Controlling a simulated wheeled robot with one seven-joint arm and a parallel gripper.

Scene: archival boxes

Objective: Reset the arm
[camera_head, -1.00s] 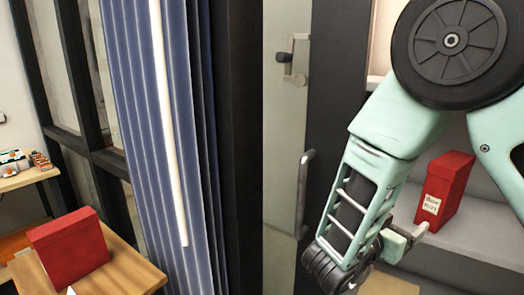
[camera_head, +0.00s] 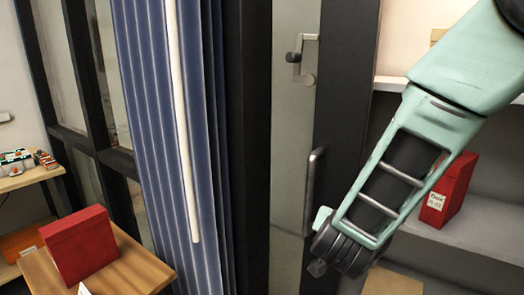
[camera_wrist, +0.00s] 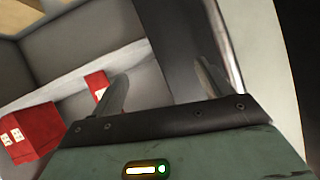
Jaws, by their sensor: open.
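My gripper (camera_wrist: 160,74) is open in the wrist view, its two fingers apart with nothing between them. In the head view my arm (camera_head: 395,185) reaches down across the right side, and the gripper itself is mostly hidden behind the wrist. A red box with a white label (camera_head: 450,192) stands upright on the grey shelf at the right, partly behind my arm.
Another red box (camera_head: 80,245) sits on a wooden table (camera_head: 135,270) at the lower left. A blue curtain (camera_head: 150,120) and a glass door with a handle (camera_head: 313,180) stand in the middle. The shelf (camera_head: 480,235) in front of its box is clear.

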